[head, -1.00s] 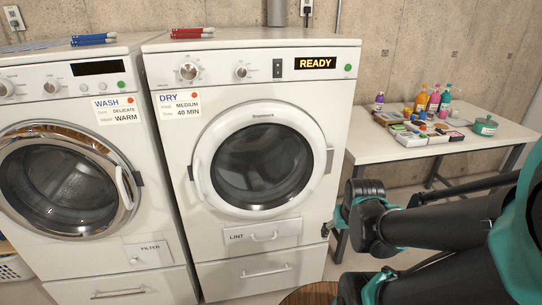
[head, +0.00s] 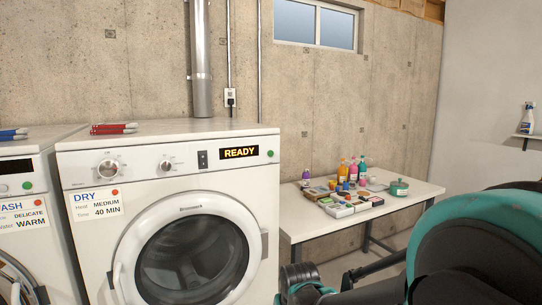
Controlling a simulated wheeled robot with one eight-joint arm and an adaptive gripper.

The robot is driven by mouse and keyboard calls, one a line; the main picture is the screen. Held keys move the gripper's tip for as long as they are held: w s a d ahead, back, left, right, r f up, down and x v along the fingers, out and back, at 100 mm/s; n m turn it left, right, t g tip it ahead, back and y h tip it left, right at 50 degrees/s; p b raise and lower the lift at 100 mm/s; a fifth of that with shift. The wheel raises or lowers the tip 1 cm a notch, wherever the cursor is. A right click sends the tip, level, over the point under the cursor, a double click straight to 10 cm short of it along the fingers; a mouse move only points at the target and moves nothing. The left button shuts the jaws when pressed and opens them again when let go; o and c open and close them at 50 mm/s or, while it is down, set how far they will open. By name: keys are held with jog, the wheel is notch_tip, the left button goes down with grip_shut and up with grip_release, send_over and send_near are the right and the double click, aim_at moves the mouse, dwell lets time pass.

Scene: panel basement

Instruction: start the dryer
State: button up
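The dryer (head: 90,240) stands left of centre in the head view, a white machine with its round glass door (head: 192,258) shut. Its display (head: 239,152) reads READY in yellow letters. A green button (head: 270,153) is right of the display. A dark rocker switch (head: 202,159) and two round knobs, the larger (head: 108,168) and the smaller (head: 166,165), are left of it. A DRY label (head: 95,203) reads medium heat, 40 min. My dark and teal arm fills the lower right; its gripper's fingers are not clearly seen.
The washer (head: 30,235) stands close on the left. Red markers (head: 114,128) lie on the dryer. A white table (head: 330,230) with bottles and boxes stands right of the dryer. A vertical pipe (head: 200,60) runs up the concrete wall behind.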

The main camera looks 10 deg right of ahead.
grip_shut()
dwell(1.4)
